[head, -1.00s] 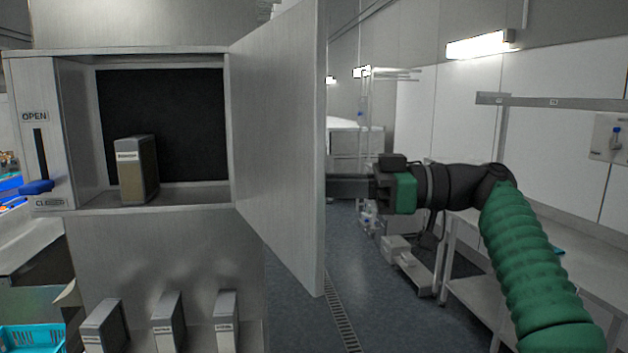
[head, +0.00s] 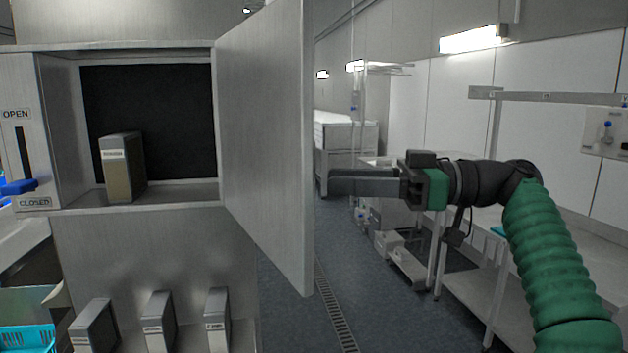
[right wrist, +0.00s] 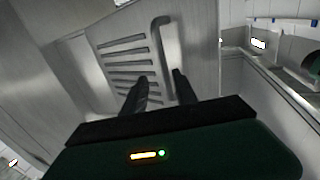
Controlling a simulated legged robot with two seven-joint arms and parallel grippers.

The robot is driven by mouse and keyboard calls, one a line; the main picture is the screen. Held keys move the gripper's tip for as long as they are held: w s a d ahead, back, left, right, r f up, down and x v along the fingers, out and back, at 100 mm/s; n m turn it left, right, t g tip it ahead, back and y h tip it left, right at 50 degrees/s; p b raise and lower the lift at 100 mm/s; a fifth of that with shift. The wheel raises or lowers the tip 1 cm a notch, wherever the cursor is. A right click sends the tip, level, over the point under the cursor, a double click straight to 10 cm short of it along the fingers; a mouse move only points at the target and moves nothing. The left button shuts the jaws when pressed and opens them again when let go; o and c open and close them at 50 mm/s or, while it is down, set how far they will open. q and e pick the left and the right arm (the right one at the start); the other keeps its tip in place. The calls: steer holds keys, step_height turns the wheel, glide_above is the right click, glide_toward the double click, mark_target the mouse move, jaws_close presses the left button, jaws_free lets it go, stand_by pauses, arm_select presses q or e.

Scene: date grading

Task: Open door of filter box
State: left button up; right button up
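The filter box (head: 140,48) is at the left of the head view. Its door (head: 265,140) stands swung wide open on its right side, showing the dark inside. My right gripper (head: 335,183) is just right of the door's free edge, with a gap in the picture. In the right wrist view its two fingers (right wrist: 160,90) are apart and hold nothing. Beyond them is the door's outer face with slots (right wrist: 125,60) and a bar handle (right wrist: 172,60). The handle's lower end is partly hidden by a finger. My left gripper is not in view.
A filter block (head: 122,170) stands inside the box, and several similar blocks (head: 158,320) stand below. A blue lever (head: 18,187) sits near the CLOSED label. A metal table (head: 480,270) is at the right. The floor (head: 385,315) between is clear.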

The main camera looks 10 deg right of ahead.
steer(key=p+v, duration=0.2)
steer(key=v, duration=0.9)
steer(key=shift+s+d+p, duration=0.2)
steer(key=shift+p, duration=0.15)
steer(key=shift+r, duration=0.1)
